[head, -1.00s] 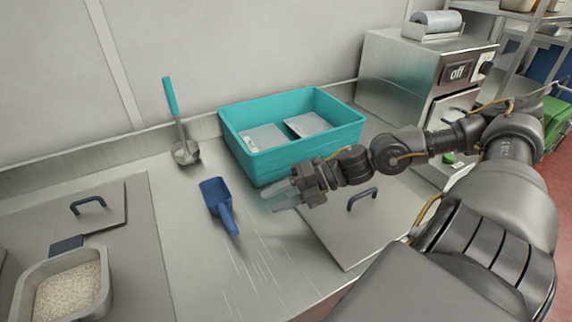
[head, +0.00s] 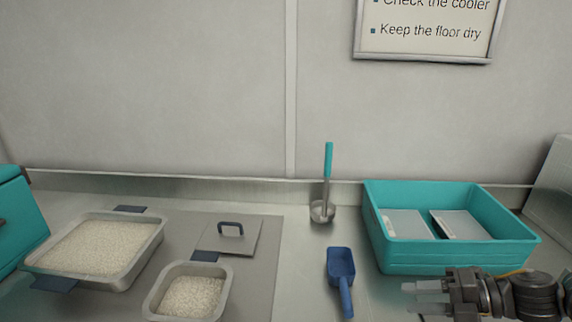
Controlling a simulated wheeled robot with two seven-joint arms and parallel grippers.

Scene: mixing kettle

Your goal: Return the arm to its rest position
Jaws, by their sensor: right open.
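My right gripper (head: 432,297) is at the lower right of the head view. Its two pale fingers point left and are apart, with nothing between them. It is in front of the teal bin (head: 455,258) and to the right of the blue scoop (head: 341,275), apart from the scoop. Part of my right arm runs off the right edge. My left gripper is not in view.
A ladle (head: 327,190) with a teal handle stands near the wall. A large pan of white grains (head: 98,249), a smaller one (head: 190,297) and a handled lid (head: 230,238) are at left. Bare counter (head: 300,285) lies left of the scoop.

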